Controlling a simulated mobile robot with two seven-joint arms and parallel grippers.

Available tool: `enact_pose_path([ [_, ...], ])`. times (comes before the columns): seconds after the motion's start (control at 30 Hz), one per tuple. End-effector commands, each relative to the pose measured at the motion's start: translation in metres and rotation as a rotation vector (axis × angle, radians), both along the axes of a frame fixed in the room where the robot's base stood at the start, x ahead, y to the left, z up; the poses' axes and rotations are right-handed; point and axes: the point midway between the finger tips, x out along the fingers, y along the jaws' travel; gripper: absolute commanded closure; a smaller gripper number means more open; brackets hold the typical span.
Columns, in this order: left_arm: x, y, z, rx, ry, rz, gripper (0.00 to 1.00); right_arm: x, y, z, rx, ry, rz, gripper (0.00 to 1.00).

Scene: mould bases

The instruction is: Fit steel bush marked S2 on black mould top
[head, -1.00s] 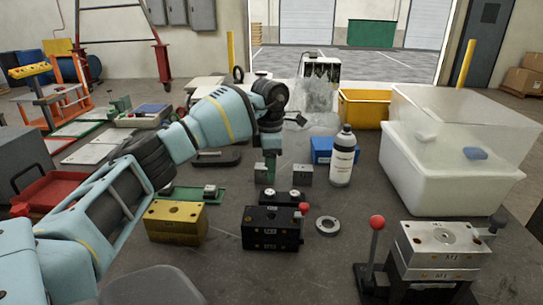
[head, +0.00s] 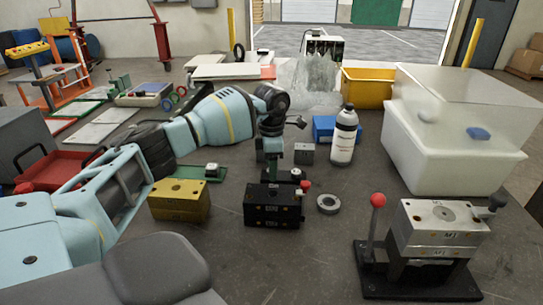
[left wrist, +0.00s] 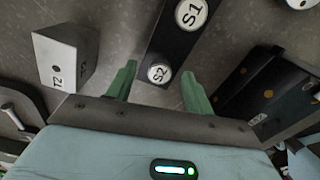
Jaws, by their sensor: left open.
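The S2 bush (left wrist: 160,73) is a small round piece with a white S2 label, at the near end of a dark rack (left wrist: 178,42). An S1 piece (left wrist: 188,12) sits further along the same rack. My left gripper (left wrist: 160,88) is open, its green fingers on either side of the S2 end, with gaps visible. In the head view my left gripper (head: 272,172) is low behind the black mould (head: 272,208) and hides S2. The mould also shows at the right in the left wrist view (left wrist: 262,92). My right gripper is not in view.
A grey block marked T2 (left wrist: 62,62) stands close to the left finger. A yellow mould (head: 180,202) stands left of the black one, a steel ring (head: 328,203) to its right. A lever fixture (head: 425,260) is at front right, a white bottle (head: 343,135) behind.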

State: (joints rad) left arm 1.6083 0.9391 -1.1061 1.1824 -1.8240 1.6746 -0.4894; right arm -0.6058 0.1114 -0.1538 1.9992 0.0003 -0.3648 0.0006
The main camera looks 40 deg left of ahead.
Motion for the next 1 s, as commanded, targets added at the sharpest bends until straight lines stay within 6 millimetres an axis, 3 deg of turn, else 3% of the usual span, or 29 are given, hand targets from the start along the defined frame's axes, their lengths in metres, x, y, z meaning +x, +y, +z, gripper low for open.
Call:
enact_pose_path([
  [0.33, 0.0, -0.0001, -0.0045, 0.0, 0.0, 0.0, 0.48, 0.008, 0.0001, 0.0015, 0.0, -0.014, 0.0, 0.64],
  [0.73, 0.0001, -0.0002, -0.0041, 0.0, 0.0, -0.001, 0.99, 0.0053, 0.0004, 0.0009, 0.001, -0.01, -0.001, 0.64],
  [1.0, 0.0003, -0.0002, 0.0006, 0.0, -0.002, 0.0, 0.99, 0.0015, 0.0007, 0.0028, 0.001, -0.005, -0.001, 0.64],
])
